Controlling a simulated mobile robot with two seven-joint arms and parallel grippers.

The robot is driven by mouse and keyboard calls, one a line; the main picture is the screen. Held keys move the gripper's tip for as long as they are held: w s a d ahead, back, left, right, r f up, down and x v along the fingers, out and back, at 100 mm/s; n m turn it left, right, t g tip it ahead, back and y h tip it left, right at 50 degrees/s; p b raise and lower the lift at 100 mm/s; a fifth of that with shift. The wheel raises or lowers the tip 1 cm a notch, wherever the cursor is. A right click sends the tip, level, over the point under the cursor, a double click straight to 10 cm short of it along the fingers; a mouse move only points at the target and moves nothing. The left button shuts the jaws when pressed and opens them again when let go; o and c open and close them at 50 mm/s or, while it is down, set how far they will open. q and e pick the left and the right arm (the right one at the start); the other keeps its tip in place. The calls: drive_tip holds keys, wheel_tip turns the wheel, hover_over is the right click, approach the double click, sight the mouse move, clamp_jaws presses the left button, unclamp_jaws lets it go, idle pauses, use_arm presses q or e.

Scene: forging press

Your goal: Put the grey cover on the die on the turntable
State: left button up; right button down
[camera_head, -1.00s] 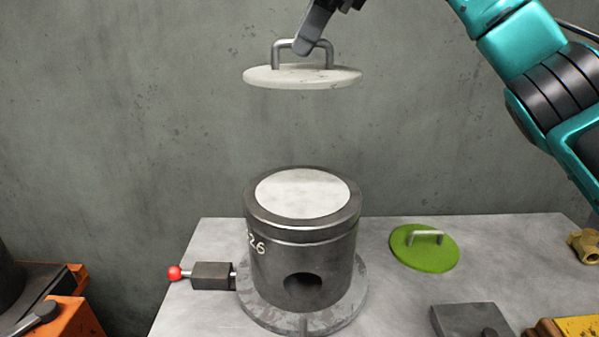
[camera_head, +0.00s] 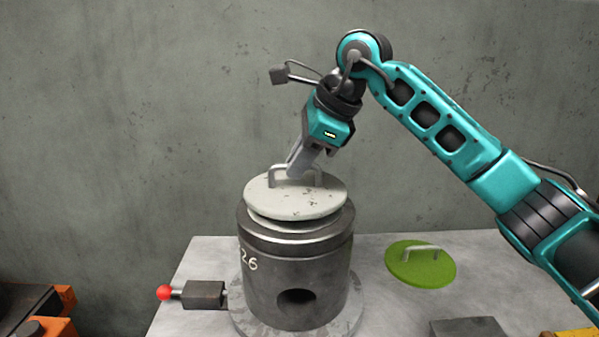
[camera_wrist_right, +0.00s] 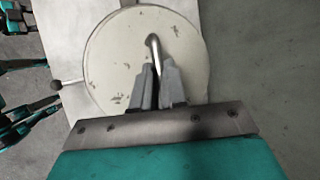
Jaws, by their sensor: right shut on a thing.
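The grey cover (camera_head: 295,200) is a round pale disc with scuffs and a metal bar handle. It is over the top of the dark cylindrical die (camera_head: 330,275), which bears white markings and a round hole in its side. Whether the cover touches the die or hovers just above it, I cannot tell. My right gripper (camera_head: 292,175) is shut on the cover's handle from above. In the right wrist view the cover (camera_wrist_right: 115,60) fills the middle, with the gripper's fingers (camera_wrist_right: 158,85) around the handle bar. The turntable (camera_head: 240,315) is a grey disc under the die. My left gripper is out of view.
A green cover (camera_head: 420,268) with a handle lies on the grey table (camera_head: 385,310) to the right of the die. A red-knobbed lever (camera_head: 165,293) sticks out at left. A dark grey block (camera_head: 468,328) is at the front right. Orange equipment (camera_head: 60,328) stands at lower left.

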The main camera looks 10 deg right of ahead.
drive_tip(key=shift+f, duration=0.95)
drive_tip(key=shift+f, duration=0.2)
drive_tip(key=c, duration=1.6)
unclamp_jaws()
drive_tip(key=o, duration=0.4)
drive_tip(key=shift+o, duration=0.2)
